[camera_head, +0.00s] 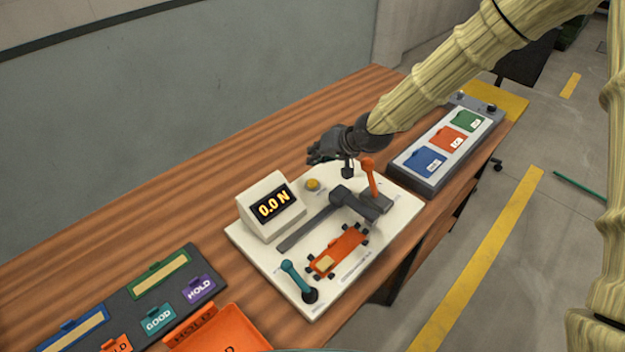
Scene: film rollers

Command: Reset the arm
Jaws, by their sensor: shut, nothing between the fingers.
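My arm (440,82) reaches in from the upper right. My gripper (322,152) is dark and hangs above the back edge of a white test board, near an orange-topped lever (369,178). Its fingers are small in view and look shut, with nothing seen between them. The white test board (270,262) lies on the wooden table.
A grey panel (408,174) with blue, orange and green tiles stands right of the board. A dark tray (110,308) with labelled tags and an orange tray (240,325) lie at the lower left. The wooden table (140,215) is clear at the back left. A grey wall (180,100) stands behind.

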